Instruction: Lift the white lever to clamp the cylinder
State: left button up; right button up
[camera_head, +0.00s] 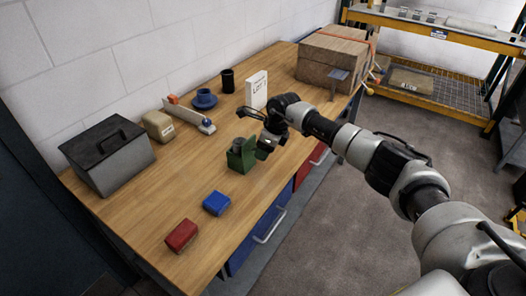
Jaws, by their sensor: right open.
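A green block-like fixture (241,159) stands on the wooden workbench near its front edge, with a dark grey rounded part at its top that may be the cylinder. My right gripper (256,132) is open just above and to the right of the fixture, its fingers apart, one reaching up-left and one close to the fixture's right side. I cannot tell whether it touches. No white lever is clear on the fixture; the gripper may hide it. A long white bar (187,117) with an orange end and a blue ball lies farther back. My left gripper is not in view.
On the workbench (150,205) are a red block (181,236), a blue block (217,203), a grey lidded box (115,158), a tan block (158,126), a blue cup (204,98), a black cup (228,80), a white sign (256,90) and a cardboard box (333,58).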

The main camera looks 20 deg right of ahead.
jog(key=b+v, duration=0.2)
jog(key=v, duration=0.6)
jog(key=shift+r, duration=0.35)
jog(key=shift+s, duration=0.15)
